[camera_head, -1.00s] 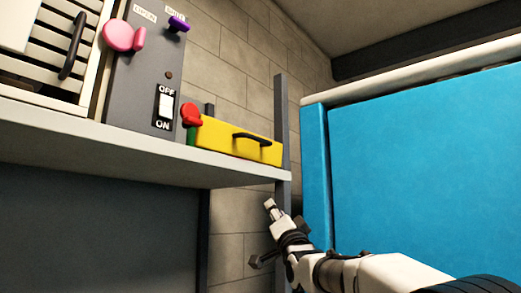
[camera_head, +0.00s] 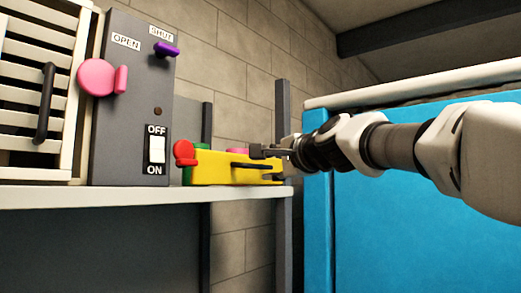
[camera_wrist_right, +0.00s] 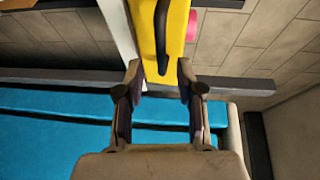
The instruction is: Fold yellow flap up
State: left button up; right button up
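The yellow flap (camera_head: 215,169) with its black bar handle (camera_head: 250,165) is at the right end of the grey shelf in the head view. My right gripper (camera_head: 262,151) is at the flap's right end, by the handle. In the right wrist view the yellow flap (camera_wrist_right: 160,62) and its dark handle (camera_wrist_right: 161,30) lie between and beyond the fingertips. The right gripper (camera_wrist_right: 160,76) is open, its fingers apart. Whether they touch the flap I cannot tell. My left gripper is not in view.
A red knob (camera_head: 184,153) is beside the flap's left end. A grey switch box (camera_head: 130,130) with pink and purple handles stands further left on the shelf (camera_head: 120,196). A dark post (camera_head: 283,110) and a blue panel (camera_head: 400,230) are at the right.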

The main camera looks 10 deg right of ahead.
aim_at(262, 166)
jog(key=p+x, duration=0.2)
jog(key=x, duration=0.3)
jog(key=shift+w, duration=0.15)
jog(key=shift+w+f, duration=0.1)
jog(key=shift+w, duration=0.05)
jog(key=shift+s+r, duration=0.2)
jog(key=shift+s, duration=0.2)
grip_shut()
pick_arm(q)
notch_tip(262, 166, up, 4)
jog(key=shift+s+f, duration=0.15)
pick_arm(e)
jog(key=shift+w+a+r+g, duration=0.15)
jog(key=shift+w+g, duration=0.05)
jog(key=shift+g, duration=0.2)
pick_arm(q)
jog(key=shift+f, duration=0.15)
pick_arm(e)
jog(key=shift+r+g+h, duration=0.1)
jog(key=shift+g+h, duration=0.2)
